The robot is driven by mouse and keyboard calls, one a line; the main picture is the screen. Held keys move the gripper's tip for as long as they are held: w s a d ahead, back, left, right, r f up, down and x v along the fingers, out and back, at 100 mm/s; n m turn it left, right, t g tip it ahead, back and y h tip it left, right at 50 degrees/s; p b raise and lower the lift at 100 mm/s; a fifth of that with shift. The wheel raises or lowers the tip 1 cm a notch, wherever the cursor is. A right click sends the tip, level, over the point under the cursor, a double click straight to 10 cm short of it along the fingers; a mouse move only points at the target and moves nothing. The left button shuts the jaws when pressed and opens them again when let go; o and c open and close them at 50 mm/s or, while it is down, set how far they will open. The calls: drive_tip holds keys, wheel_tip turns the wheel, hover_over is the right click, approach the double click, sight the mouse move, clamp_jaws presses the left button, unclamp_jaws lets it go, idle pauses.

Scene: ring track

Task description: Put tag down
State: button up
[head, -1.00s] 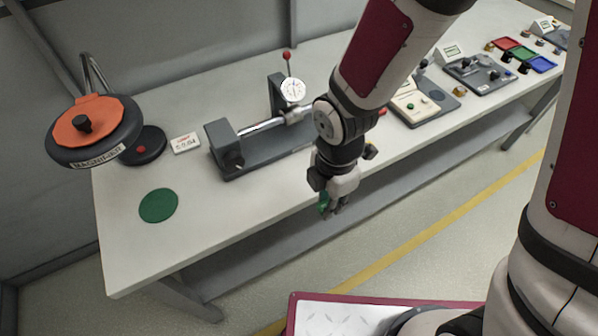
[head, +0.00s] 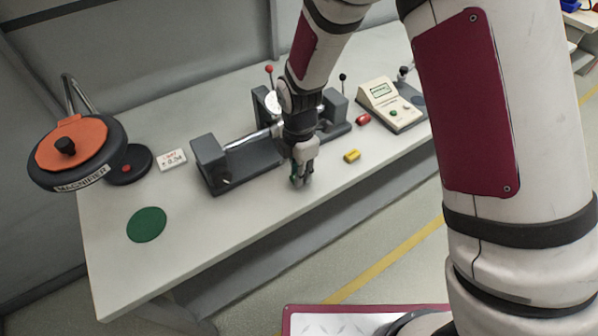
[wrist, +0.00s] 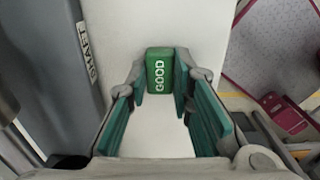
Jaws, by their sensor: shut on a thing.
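A green tag marked GOOD (wrist: 159,72) sits between the fingertips of my gripper (wrist: 160,82) in the wrist view. My gripper (head: 301,178) is shut on it. In the head view my gripper points down over the front part of the white bench, in front of the shaft fixture; the tag there is mostly hidden by the fingers. I cannot tell whether it touches the bench. A flat green disc (head: 146,224) lies bare on the bench to the left of my gripper.
The grey shaft fixture (head: 232,178) stands close behind my gripper. A yellow block (head: 352,156), a red block (head: 363,119) and a tester (head: 390,105) are to the right. The magnifier (head: 75,155) overhangs the left end. Bench between disc and gripper is clear.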

drive_tip(key=shift+f, duration=0.25)
drive_tip(key=shift+f, duration=0.1)
drive_tip(key=shift+f, duration=0.1)
drive_tip(key=o, duration=0.9)
drive_tip(key=shift+o, duration=0.2)
wheel_tip(320, 180, up, 12)
drive_tip(key=shift+r, duration=0.2)
